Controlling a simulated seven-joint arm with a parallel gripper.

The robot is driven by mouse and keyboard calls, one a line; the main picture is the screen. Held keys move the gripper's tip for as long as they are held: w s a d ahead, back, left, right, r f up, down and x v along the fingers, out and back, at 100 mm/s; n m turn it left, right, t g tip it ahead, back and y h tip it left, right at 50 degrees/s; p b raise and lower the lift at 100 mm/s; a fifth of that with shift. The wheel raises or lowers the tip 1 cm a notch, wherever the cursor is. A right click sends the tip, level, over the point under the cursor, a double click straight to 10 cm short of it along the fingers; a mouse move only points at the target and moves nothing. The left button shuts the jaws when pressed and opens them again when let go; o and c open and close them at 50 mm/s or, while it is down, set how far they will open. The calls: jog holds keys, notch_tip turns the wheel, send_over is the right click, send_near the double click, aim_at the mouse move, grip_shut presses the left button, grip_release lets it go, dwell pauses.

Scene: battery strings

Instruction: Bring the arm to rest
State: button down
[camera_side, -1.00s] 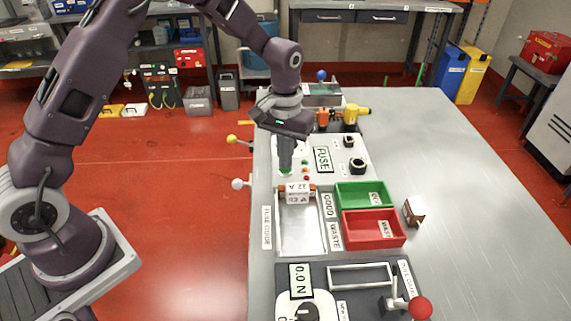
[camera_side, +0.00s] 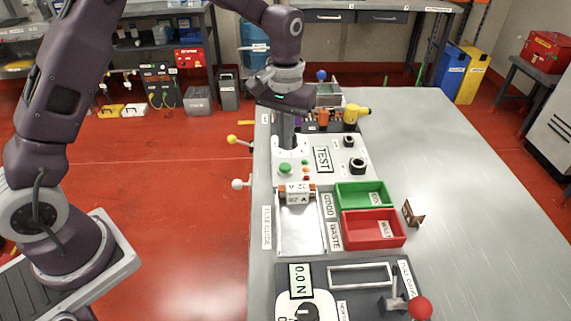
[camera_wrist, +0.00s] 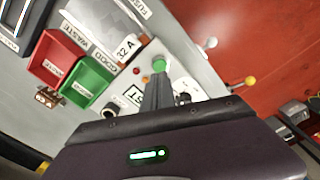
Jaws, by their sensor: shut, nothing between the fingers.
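My gripper (camera_side: 288,146) is shut and empty. In the side view its fingers point down just behind the green button (camera_side: 285,168) of the white tester panel, apart from it. In the wrist view the shut fingers (camera_wrist: 157,80) point toward the green button (camera_wrist: 159,64). The panel's display (camera_side: 322,159) reads TEST.
A green GOOD bin (camera_side: 361,188) and a red WASTE bin (camera_side: 372,215) stand right of the guide. A small brown block (camera_side: 413,213) lies beside them. A yellow tool (camera_side: 353,113) stands behind the panel. The bench's right side is clear.

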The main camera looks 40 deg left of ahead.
jog(key=s+r+t, duration=0.2)
jog(key=s+r, duration=0.4)
jog(key=r, duration=0.4)
jog(key=s+a+r+m+t, duration=0.1)
jog(key=s+r, duration=0.1)
jog(key=s, duration=0.9)
jog(key=s+a+r+m+t, duration=0.1)
jog(key=s+r+m+t, duration=0.1)
jog(key=s, duration=0.9)
jog(key=shift+s+a+r+t, duration=0.15)
jog(key=shift+s+r+t, duration=0.15)
jog(key=shift+r, duration=0.1)
